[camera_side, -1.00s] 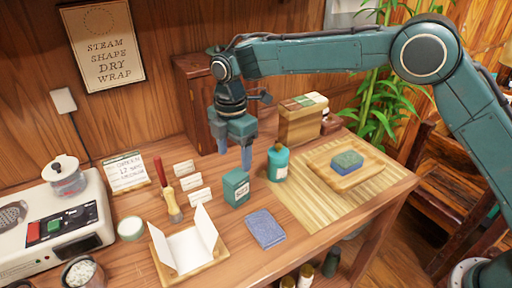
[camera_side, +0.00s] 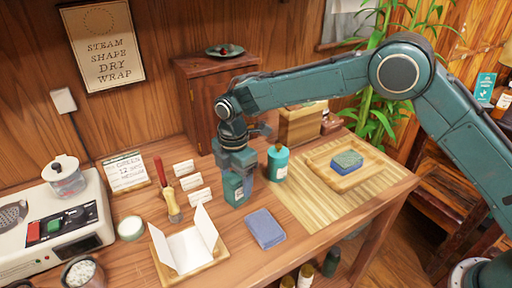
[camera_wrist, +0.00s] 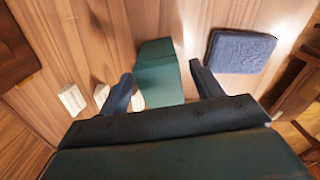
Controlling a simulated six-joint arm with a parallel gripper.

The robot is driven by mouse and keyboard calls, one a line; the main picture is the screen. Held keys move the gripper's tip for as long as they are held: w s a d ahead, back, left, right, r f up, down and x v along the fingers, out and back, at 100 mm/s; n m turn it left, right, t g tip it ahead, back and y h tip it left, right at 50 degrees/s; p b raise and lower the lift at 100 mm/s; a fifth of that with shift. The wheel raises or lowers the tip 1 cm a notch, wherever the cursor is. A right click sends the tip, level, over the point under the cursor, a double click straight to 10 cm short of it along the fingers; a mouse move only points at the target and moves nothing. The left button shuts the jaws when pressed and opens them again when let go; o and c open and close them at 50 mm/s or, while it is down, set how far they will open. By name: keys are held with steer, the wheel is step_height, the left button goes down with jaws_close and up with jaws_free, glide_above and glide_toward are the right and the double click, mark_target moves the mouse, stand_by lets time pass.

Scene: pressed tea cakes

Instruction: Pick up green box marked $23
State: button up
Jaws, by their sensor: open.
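The dark green box (camera_side: 233,190) stands upright on the wooden table; its price marking is too small to read. My gripper (camera_side: 240,180) is open and lowered at the box, its fingers down beside it. In the wrist view the green box (camera_wrist: 158,75) lies between the two open fingers of my gripper (camera_wrist: 161,73). My gripper partly hides the box's top in the side view.
A teal bottle (camera_side: 278,162) stands close to the right of my gripper. A folded blue cloth (camera_side: 265,228) lies in front, and an open white wrapper (camera_side: 187,247) at front left. Small white cards (camera_side: 191,181) stand left. A wooden tray (camera_side: 370,172) with a green-and-blue block is at right.

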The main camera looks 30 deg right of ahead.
mark_target(237, 189)
steer(key=shift+f, duration=1.95)
steer(key=shift+c, duration=0.3)
steer(key=c, duration=1)
